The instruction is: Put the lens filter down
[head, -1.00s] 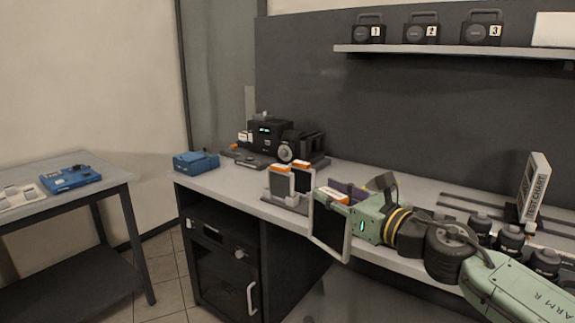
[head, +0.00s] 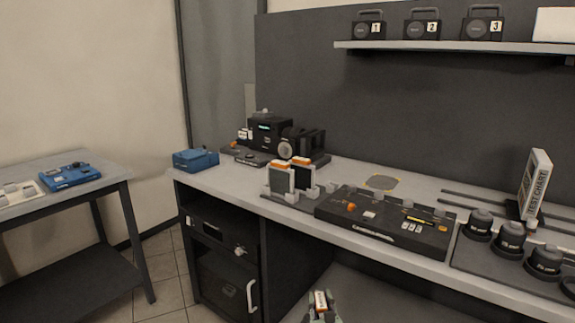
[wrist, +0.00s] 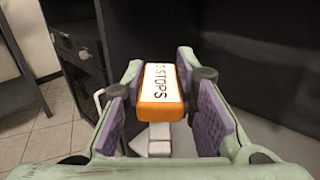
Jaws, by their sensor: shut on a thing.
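The lens filter (wrist: 161,92) shows in the wrist view as a white and orange tab marked "STOPS", pinched between the purple pads of my gripper (wrist: 163,100). Its glass is hidden below the tab. In the head view my gripper (head: 321,312) is at the bottom edge, with the filter's tab (head: 320,299) just showing, below the bench top's front edge. Two similar filters with orange tops (head: 282,180) stand upright in a rack (head: 290,203) on the bench (head: 222,176).
A dark control panel (head: 385,228) lies right of the rack, with lens-like items (head: 510,238) beyond it. Behind the rack is a camera (head: 271,133). A round marked spot (head: 383,182) on the bench is clear. A cabinet (head: 222,262) stands under the bench's left end.

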